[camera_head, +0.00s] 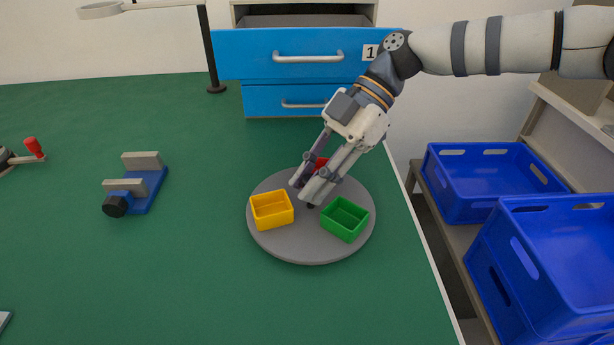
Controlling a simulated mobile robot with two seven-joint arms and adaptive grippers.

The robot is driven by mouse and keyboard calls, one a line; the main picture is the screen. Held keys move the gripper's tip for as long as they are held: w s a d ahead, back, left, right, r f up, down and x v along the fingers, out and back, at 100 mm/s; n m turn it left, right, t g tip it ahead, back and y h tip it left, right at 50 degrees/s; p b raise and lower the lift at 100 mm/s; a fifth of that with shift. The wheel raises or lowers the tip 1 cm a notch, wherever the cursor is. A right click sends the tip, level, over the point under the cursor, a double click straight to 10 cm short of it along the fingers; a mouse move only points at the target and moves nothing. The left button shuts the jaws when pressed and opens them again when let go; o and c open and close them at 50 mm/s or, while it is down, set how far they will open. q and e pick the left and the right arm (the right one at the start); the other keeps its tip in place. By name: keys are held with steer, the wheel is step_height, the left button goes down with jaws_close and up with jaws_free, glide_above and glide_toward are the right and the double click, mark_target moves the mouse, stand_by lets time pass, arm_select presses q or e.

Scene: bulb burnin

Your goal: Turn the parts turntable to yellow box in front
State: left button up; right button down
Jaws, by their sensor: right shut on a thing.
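The grey round parts turntable (300,248) lies on the green table near its right edge. A yellow box (272,210) stands on its left front part and a green box (345,219) on its right front part. A red box (321,163) stands at the back, mostly hidden behind my right gripper. My right gripper (308,196) comes in from the upper right and points down at the turntable's middle. It is shut on a small dark knob (311,205) there, mostly hidden by the fingers. My left gripper is not in view.
A blue vise (150,190) and a red-handled tool (33,147) are on the left. A black post (209,50) stands at the back. A blue drawer (245,55) is open behind the turntable. Blue crates (480,205) are beyond the table's right edge. The table's front middle is clear.

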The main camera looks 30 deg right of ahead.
steer(key=c, duration=1.7)
jaws_free()
